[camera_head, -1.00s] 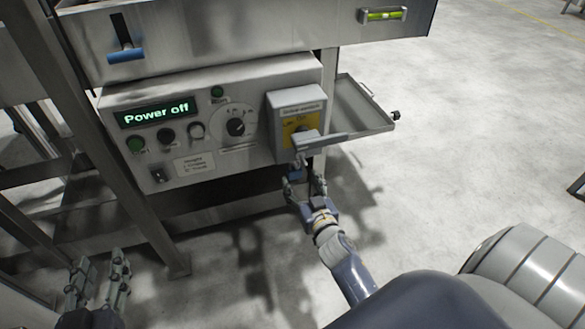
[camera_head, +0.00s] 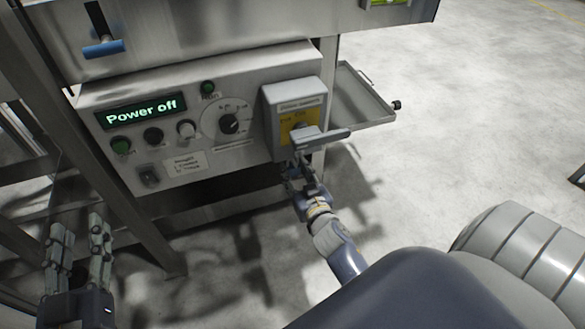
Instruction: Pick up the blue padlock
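The blue padlock (camera_head: 294,172) is a small dark blue shape under the handle of the grey switch box, mostly hidden by my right gripper. My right gripper (camera_head: 304,170) is just below the switch handle, with its fingers spread around the padlock's place. Whether the fingers touch the padlock cannot be told. My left gripper (camera_head: 80,232) is open and empty at the lower left, well away from the padlock.
The switch box (camera_head: 296,98) with its yellow plate and projecting handle (camera_head: 322,140) sits directly above my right gripper. The control panel (camera_head: 185,120) reads "Power off". A metal tray (camera_head: 360,95) juts out to the right. Open floor lies further right.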

